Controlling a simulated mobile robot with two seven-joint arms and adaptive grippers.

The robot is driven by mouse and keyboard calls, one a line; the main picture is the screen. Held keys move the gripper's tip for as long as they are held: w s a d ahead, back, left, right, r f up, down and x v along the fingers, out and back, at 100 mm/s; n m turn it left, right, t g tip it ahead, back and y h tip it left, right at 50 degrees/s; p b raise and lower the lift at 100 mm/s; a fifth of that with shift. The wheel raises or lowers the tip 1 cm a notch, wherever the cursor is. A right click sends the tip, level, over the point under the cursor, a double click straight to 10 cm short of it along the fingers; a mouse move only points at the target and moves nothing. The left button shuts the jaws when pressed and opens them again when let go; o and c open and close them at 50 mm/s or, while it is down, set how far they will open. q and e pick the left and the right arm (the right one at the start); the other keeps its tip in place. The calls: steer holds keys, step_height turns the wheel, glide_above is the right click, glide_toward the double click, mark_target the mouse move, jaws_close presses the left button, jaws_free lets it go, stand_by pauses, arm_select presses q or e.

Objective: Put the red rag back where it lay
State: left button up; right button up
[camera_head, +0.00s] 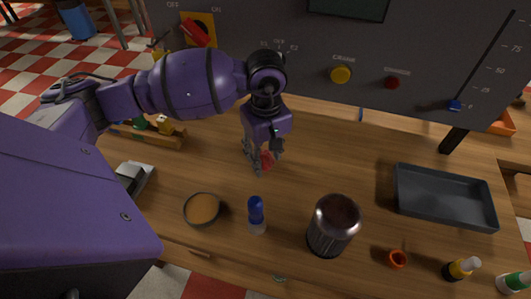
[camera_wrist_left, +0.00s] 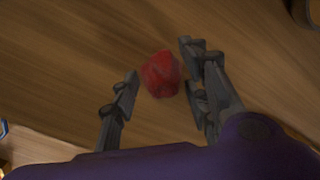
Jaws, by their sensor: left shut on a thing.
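The red rag (camera_head: 267,159) is a small crumpled red piece between the fingers of my left gripper (camera_head: 264,163). In the left wrist view the rag (camera_wrist_left: 160,74) sits between the two grey fingertips of the gripper (camera_wrist_left: 160,62), with wooden tabletop behind it. The gripper points down over the middle of the table and is shut on the rag. The fingers partly hide the rag in the head view. I cannot tell whether the rag touches the tabletop. My right gripper is not in view.
A grey tray (camera_head: 444,221) lies at the right. A grey control panel (camera_head: 290,50) rises behind. The tabletop between gripper and tray is clear.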

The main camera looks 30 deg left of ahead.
mark_target(266, 152)
arm_select(q)
steer(key=o, duration=0.8)
steer(key=shift+f, duration=0.2)
steer(key=shift+c, duration=0.2)
steer(key=o, duration=0.4)
steer(key=shift+r, duration=0.1)
steer(key=shift+o, duration=0.2)
step_height(266, 152, up, 12)
steer(key=shift+r, duration=0.2)
steer(key=shift+f, duration=0.1)
